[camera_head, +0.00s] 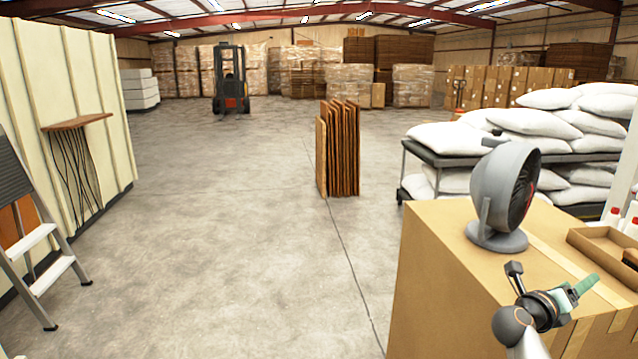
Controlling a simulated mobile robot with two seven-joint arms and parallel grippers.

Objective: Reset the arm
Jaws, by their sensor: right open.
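My right gripper (577,291) is at the lower right, in front of and above the large cardboard box (465,255). Its jaws are open, and a pale green part shows at its tip. I see nothing held in it. My right arm comes in from the bottom edge. My left arm and gripper are not in view.
A grey fan (505,195) stands on the box, beside a shallow cardboard tray (606,246) at the right edge. A rack (446,160) of white pillows (545,122) is behind. Upright cardboard sheets (340,150) stand mid-floor. A stepladder (35,245) is at left.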

